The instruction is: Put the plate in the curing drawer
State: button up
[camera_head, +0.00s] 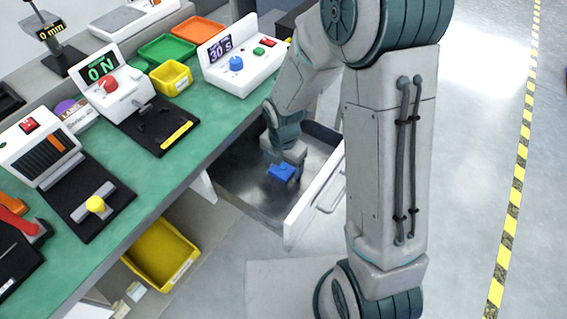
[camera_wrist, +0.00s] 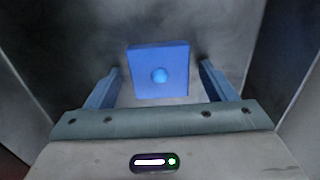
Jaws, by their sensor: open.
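The blue square plate (camera_wrist: 160,60) with a round knob in its middle lies on the floor of the open drawer (camera_head: 233,187). My gripper (camera_wrist: 160,88) is inside the drawer with its two fingers apart, one on each side of the plate's near part, and a gap shows between each finger and the plate. In the head view, blue parts (camera_head: 283,172) show at the end of my arm, low in the drawer; plate and fingers are hard to tell apart there. The drawer's white front (camera_head: 312,200) with its handle is pulled out from under the green bench.
The green workbench (camera_head: 170,185) stands left of the drawer. A larger yellow bin (camera_head: 160,255) is below the bench. Open floor lies right.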

aim_at(284, 168)
jog(key=shift+r, duration=0.1)
notch_tip(284, 168, up, 12)
jog(key=p, duration=0.3)
jog(key=shift+r, duration=0.15)
jog(key=s+d+r+m+t, duration=0.1)
jog(key=s+d+r+m, duration=0.4)
jog(key=m, duration=0.9)
jog(key=s+d+r+m, duration=0.5)
jog(key=s+d+m, duration=0.2)
jog(key=m, duration=0.7)
jog(key=shift+m+t, duration=0.3)
jog(key=shift+t, duration=0.1)
